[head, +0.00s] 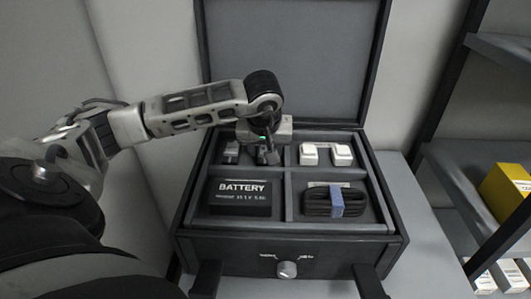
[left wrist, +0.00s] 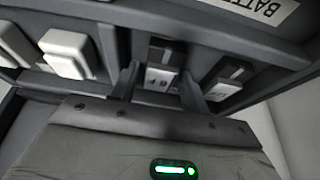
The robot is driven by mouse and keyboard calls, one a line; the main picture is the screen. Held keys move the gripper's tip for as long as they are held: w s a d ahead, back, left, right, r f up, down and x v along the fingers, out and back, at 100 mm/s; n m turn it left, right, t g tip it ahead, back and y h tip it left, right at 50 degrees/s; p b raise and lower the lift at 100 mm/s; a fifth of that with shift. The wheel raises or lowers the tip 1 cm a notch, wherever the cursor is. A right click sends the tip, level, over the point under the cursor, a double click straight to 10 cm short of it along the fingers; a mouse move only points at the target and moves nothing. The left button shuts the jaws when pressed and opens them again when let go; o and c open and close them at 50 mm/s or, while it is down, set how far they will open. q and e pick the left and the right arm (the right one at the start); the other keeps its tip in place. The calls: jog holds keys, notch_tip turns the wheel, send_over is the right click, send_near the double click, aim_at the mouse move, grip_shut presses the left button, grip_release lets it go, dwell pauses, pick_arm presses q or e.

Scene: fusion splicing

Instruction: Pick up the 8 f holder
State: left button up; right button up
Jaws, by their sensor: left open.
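Two small dark holders with pale faces are in the back left compartment of the case. One holder (left wrist: 161,74) lies between my left gripper's fingers in the left wrist view; its marking is too small to read. The other holder (left wrist: 229,74) is beside it, to the right; in the head view a holder (head: 231,152) shows left of the gripper. I cannot tell which is the 8 f holder. My left gripper (head: 264,155) points down into this compartment, and its fingers (left wrist: 158,88) are open around the holder. Whether they touch it is unclear. My right gripper is not seen.
The open grey case (head: 290,236) has several compartments with raised dividers. A black battery (head: 241,196), white blocks (head: 327,154) and a banded dark cable bundle (head: 336,200) fill the others. The raised lid (head: 296,60) stands behind. A shelf with a yellow box (head: 505,190) is at right.

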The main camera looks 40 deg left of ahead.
pick_arm(q)
jog(key=c, duration=0.8)
